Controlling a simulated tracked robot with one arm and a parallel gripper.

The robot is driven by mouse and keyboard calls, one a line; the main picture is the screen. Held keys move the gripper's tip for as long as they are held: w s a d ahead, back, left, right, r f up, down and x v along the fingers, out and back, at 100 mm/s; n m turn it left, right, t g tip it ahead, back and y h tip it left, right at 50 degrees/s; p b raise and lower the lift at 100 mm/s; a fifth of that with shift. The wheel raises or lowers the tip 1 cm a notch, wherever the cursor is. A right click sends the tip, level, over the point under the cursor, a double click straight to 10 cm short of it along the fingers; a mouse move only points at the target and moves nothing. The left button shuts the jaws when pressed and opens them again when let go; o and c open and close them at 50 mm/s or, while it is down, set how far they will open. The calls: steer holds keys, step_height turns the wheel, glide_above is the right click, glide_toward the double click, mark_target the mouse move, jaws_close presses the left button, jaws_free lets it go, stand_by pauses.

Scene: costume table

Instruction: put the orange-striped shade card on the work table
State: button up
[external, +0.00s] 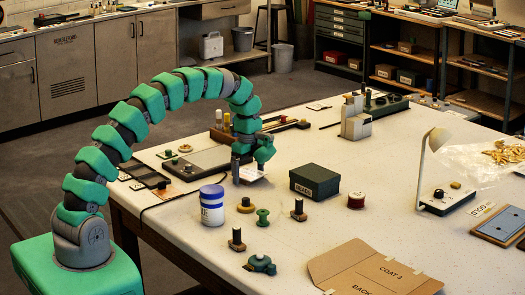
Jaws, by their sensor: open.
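My gripper (250,167) hangs low over the work table (320,232) at the end of my arched green arm, near the right end of a grey flat board. Its jaws are open. A small pale card with a faint pinkish-orange tint (252,174) lies just under and beside the jaws. It may be the orange-striped shade card, but its stripes are too small to make out. I cannot tell whether the jaws touch it. My gripper hides part of the card and the board's end.
A white-and-blue jar (212,205), a dark green box (315,181) and several spools and knobs stand close by. A cardboard folder (372,270) lies at the front. A lamp (432,165) stands at right. Dark flat cards (145,175) lie at the left edge. The front middle is partly clear.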

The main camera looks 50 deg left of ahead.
mark_target(251, 173)
step_height(251, 173, up, 14)
steer(key=shift+w+b, duration=0.35)
steer(key=shift+w, duration=0.05)
steer(key=shift+d, duration=0.1)
stand_by(0.3)
